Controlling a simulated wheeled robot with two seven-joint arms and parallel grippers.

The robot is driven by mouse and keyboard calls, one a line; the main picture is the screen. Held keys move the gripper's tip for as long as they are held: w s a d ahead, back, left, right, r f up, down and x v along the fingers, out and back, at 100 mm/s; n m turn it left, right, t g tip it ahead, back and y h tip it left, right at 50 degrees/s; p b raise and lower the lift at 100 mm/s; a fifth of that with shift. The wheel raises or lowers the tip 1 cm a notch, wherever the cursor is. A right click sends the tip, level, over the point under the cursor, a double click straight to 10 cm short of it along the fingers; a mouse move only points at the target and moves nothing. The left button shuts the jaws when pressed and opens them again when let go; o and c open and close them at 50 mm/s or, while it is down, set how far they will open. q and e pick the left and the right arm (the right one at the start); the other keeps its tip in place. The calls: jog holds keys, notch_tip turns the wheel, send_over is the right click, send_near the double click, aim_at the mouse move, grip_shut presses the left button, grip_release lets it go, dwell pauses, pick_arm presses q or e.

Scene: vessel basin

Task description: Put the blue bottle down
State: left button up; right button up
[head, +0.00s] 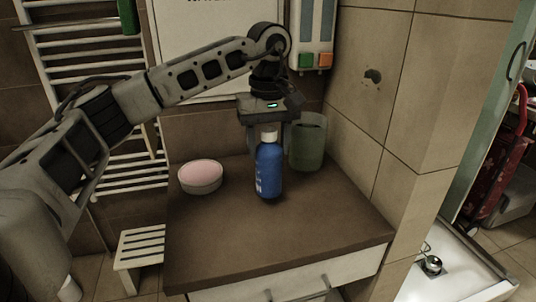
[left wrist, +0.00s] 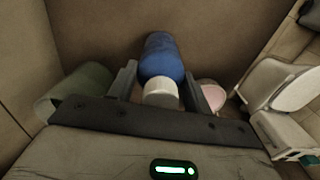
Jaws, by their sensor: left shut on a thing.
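The blue bottle (head: 268,170) with a white cap stands upright on, or very slightly above, the brown counter top (head: 225,245); I cannot tell which. My left gripper (head: 268,138) reaches down from above and is shut on the bottle near its cap. In the left wrist view the bottle (left wrist: 162,58) sits between the two fingers (left wrist: 160,88), with its white cap toward the camera. The bottle's lower end is partly hidden in that view. My right gripper is not in view.
A green cup (head: 308,142) stands close to the right of the bottle, near the wall. A white bowl with a pink top (head: 200,177) is to the left. The counter's front is clear. A slatted white stool (head: 140,250) is left of the cabinet.

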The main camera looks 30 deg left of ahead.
pick_arm(q)
jog(key=shift+f, duration=1.25)
jog(key=shift+f, duration=0.1)
jog(key=shift+s+f, duration=0.1)
jog(key=shift+f, duration=0.05)
jog(key=o, duration=1.4)
